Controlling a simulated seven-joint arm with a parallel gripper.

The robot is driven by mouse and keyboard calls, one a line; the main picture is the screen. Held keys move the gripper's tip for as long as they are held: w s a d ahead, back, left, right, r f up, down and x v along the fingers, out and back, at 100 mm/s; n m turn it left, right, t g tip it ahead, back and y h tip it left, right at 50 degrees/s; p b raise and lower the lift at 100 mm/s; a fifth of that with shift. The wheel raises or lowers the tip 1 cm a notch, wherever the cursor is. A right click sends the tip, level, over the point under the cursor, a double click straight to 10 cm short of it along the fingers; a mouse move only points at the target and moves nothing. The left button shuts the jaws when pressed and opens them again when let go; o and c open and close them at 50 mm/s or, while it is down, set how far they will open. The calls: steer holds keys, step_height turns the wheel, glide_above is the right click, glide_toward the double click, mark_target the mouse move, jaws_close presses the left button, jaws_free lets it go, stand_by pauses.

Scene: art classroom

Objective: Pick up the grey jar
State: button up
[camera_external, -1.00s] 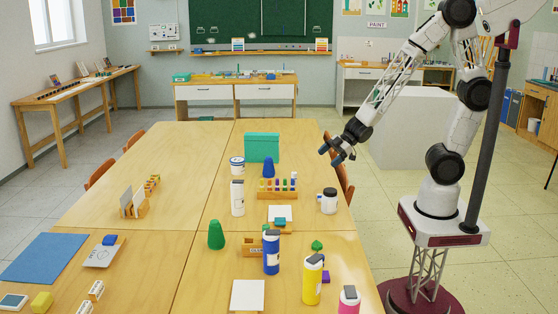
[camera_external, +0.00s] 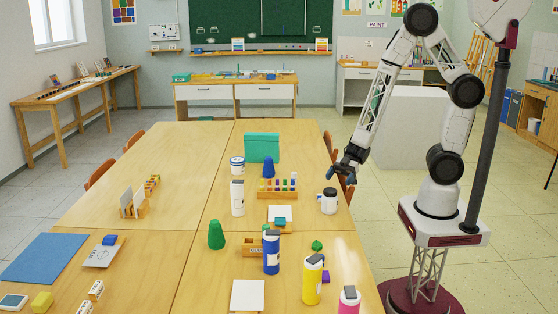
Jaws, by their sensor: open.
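A small white jar with a dark grey lid (camera_external: 329,203) stands upright near the right edge of the table; it is the nearest match I see to a grey jar, and its body looks white. My gripper (camera_external: 338,178) is open and empty, pointing down and to the left. It hangs just above and slightly right of this jar, apparently apart from it. Another white jar with a blue band (camera_external: 237,166) stands farther back, left of the teal box.
A teal box (camera_external: 262,148), a blue cone (camera_external: 268,168) and a rack of coloured pieces (camera_external: 277,192) stand left of my gripper. A tall white bottle (camera_external: 238,198) is farther left. Blue (camera_external: 271,254) and yellow (camera_external: 312,282) bottles stand nearer the camera.

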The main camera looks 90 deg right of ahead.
mark_target(331, 190)
steer(key=shift+a, duration=0.1)
steer(key=shift+x, duration=1.2)
steer(key=shift+f, duration=0.1)
steer(key=shift+x, duration=2.6)
steer(key=shift+f, duration=0.15)
steer(key=c, duration=1.2)
